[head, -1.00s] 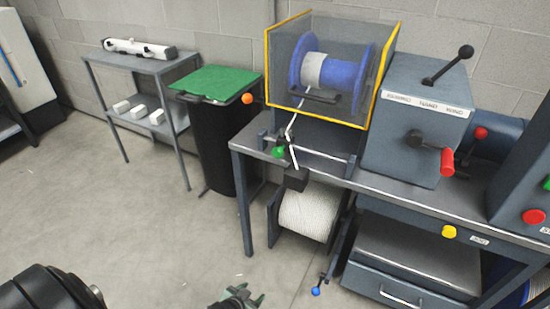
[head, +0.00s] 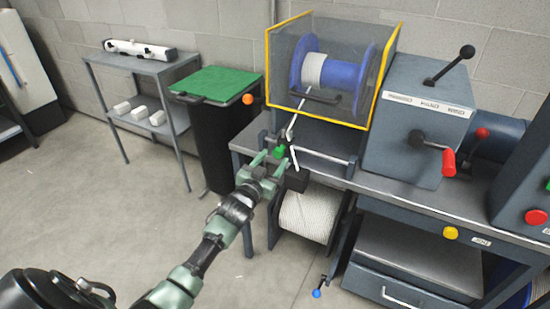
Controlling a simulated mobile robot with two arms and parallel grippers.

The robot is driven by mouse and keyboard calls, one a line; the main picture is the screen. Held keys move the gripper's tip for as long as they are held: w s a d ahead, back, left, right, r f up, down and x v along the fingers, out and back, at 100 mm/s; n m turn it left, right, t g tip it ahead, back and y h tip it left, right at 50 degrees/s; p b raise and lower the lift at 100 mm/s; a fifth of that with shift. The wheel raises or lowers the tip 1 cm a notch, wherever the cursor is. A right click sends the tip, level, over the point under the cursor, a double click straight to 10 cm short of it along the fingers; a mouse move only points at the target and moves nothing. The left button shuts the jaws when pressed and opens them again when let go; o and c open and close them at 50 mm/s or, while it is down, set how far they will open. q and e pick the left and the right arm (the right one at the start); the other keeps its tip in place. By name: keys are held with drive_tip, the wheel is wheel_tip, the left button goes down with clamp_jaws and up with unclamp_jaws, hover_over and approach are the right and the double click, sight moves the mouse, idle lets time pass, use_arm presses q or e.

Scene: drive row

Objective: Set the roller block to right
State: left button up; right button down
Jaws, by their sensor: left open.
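The roller block (head: 297,181) is a small dark block with a bright green knob (head: 280,150), at the left end of a metal rail (head: 325,158) on the bench front. A white strand runs down to it from the spool. My left gripper (head: 270,159) is open, with its pale green fingers at the green knob. I cannot tell whether the fingers touch the knob. The gripper partly hides the block's left side. My right gripper is not in view.
A guarded blue spool (head: 337,70) stands behind the rail. A grey box with a red-handled crank (head: 448,162) is to the right. A white rope reel (head: 306,213) hangs below. A green-topped bin (head: 216,83) stands left. The rail right of the block looks clear.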

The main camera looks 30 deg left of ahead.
use_arm(q)
drive_tip(key=shift+w, duration=0.85)
clamp_jaws()
idle(0.8)
